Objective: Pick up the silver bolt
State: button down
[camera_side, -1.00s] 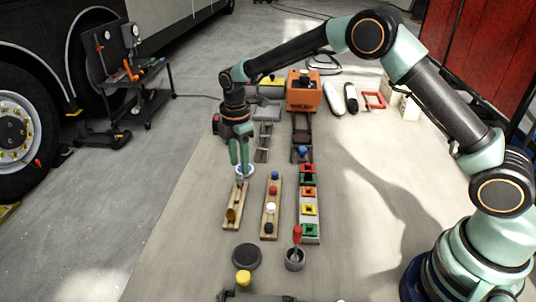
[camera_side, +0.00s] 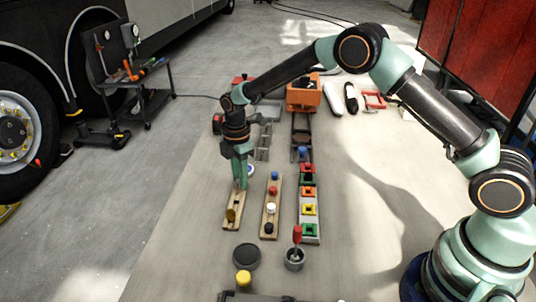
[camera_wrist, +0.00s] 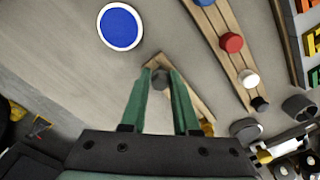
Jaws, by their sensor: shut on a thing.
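The silver bolt (camera_wrist: 159,79) shows in the wrist view as a grey hexagonal head between my fingertips. My gripper (camera_wrist: 160,80) is shut on it, with a green finger on each side. In the side view my gripper (camera_side: 240,186) reaches down to the far end of the left wooden board (camera_side: 232,212). The fingers hide the bolt there, and I cannot tell whether it is clear of the board. A brass-coloured piece (camera_side: 231,214) sits nearer the camera on the same board.
A blue-and-white disc (camera_wrist: 121,26) lies just beyond the board. A second wooden board (camera_side: 267,220) with blue, red, white and black pieces stands to the right, then a row of coloured square frames (camera_side: 309,208). A dark round disc (camera_side: 246,256) lies in front.

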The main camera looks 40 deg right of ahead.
jog(key=shift+r, duration=0.1)
notch_tip(320, 180, up, 19)
jog(key=shift+w+d+f+t, duration=0.65)
jog(key=shift+d+f, duration=0.25)
jog(key=shift+f, duration=1.95)
jog(key=shift+w+d+f+t, duration=0.6)
jog(key=shift+d+f, duration=0.35)
jog(key=shift+f, duration=1.85)
jog(key=shift+w+d+f+t, duration=0.65)
jog(key=shift+d+f, duration=0.25)
jog(key=shift+f, duration=1.95)
jog(key=shift+f, duration=0.6)
notch_tip(320, 180, up, 7)
